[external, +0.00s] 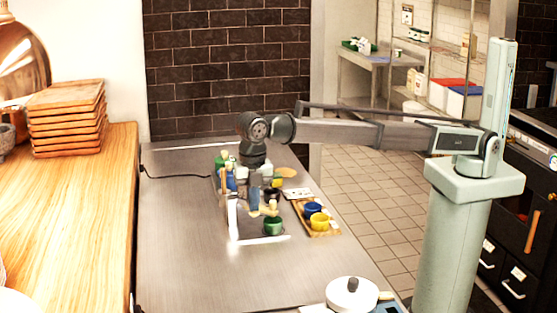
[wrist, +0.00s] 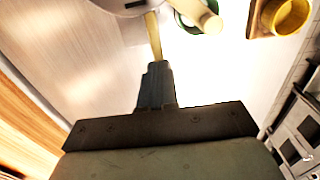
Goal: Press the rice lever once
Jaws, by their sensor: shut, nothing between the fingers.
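My gripper (wrist: 155,72) is shut and empty in the wrist view, its dark fingers together. A thin tan rod (wrist: 153,37), which looks like a lever, extends from just beyond the fingertips up to a round grey body (wrist: 118,4). The fingertips overlap the rod's near end; I cannot tell whether they touch it. In the external view my gripper (external: 255,182) is among the dispensers above the steel counter, and the arm partly hides them. A green bowl (external: 273,227) stands on the counter below. Which lever is for rice is not readable.
A wooden tray (external: 333,233) holds a yellow cup (external: 319,222) and a blue cup (external: 312,208) to the right of the dispensers. A white lidded pot (external: 352,296) stands at the near right. The steel counter (external: 185,250) is clear at the left and front.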

